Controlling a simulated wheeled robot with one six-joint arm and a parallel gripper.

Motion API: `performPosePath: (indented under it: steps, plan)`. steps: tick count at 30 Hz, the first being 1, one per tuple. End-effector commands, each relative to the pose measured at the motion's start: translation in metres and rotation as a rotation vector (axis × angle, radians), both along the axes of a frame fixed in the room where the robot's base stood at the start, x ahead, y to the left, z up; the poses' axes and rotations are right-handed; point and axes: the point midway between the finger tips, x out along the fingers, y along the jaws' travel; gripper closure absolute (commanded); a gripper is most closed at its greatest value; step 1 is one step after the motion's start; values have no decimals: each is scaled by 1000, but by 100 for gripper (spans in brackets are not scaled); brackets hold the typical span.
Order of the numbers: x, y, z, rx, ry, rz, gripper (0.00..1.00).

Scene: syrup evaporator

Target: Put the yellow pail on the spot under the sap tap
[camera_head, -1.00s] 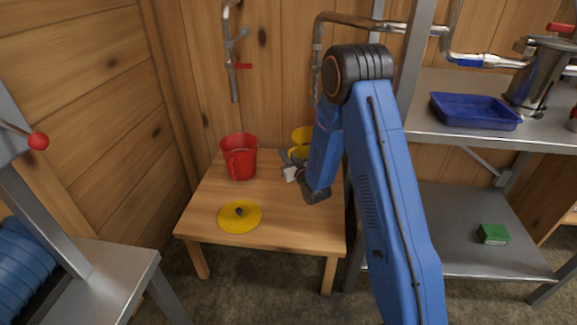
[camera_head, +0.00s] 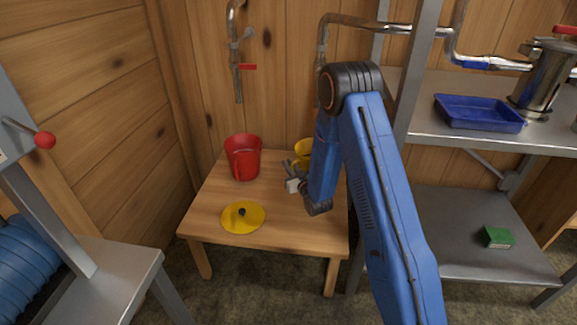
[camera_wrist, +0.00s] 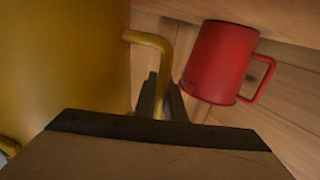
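The yellow pail (camera_head: 303,147) is at the back right of the wooden table, mostly hidden behind my arm. In the wrist view the yellow pail (camera_wrist: 65,60) fills the left side, with its handle running between my fingers. My gripper (camera_wrist: 163,98) is shut on that handle; its fingers sit close on either side. In the head view my gripper (camera_head: 293,180) is partly covered by the arm. Whether the pail's base touches the table is hidden. A sap tap (camera_head: 237,75) with a red lever hangs above the red pail. Another pipe (camera_head: 321,65) comes down behind my arm.
A red pail (camera_head: 243,158) stands left of the yellow one, and also shows in the wrist view (camera_wrist: 220,62). A yellow lid (camera_head: 242,217) with a dark knob lies on the table (camera_head: 290,226) at the front. A metal shelf (camera_head: 465,225) stands to the right.

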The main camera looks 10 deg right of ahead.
Motion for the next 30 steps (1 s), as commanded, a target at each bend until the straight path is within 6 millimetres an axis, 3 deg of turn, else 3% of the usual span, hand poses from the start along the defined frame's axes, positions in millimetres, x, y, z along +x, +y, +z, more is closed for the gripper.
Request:
performPosePath:
  steps: [1,3,14,20,30]
  plan:
    - [0,0,0,0,0,0,81]
    - [0,0,0,0,0,0,72]
    - [-1,0,3,0,1,0,72]
    - [-27,-8,2,0,2,-1,72]
    - [-89,-26,2,-1,3,-1,72]
